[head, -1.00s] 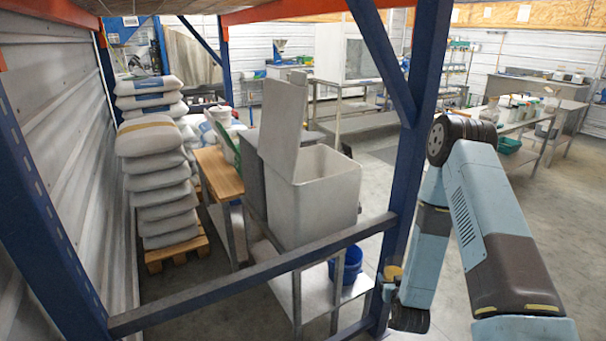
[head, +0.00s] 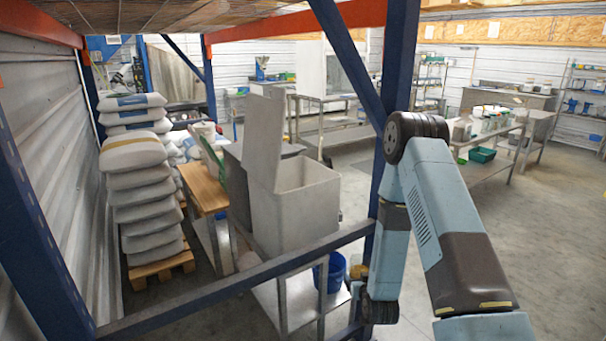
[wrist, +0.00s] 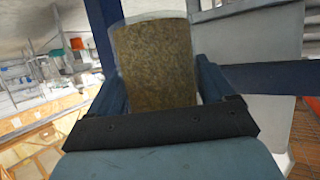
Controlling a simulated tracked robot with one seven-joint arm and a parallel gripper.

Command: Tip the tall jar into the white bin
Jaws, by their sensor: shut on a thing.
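In the wrist view, the tall jar (wrist: 153,60) is clear-walled and filled with brown grainy matter. It stands between the two dark blue fingers of my gripper (wrist: 160,82), which is shut on it. The fingers and palm hide its lower part. In the head view, my gripper is mostly hidden behind the blue post and my own arm. A small tan patch shows beside the post; I cannot tell if it is the jar. The white bin (head: 296,212) is a pale open-topped box with its lid raised, left of the post and apart from my arm.
A blue rack post (head: 392,110) and a low crossbar (head: 235,278) stand close before the bin. A blue bucket (head: 331,271) sits beneath it. Stacked sacks (head: 140,195) and a wooden-topped bench (head: 203,188) are at left. Open floor lies to the right.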

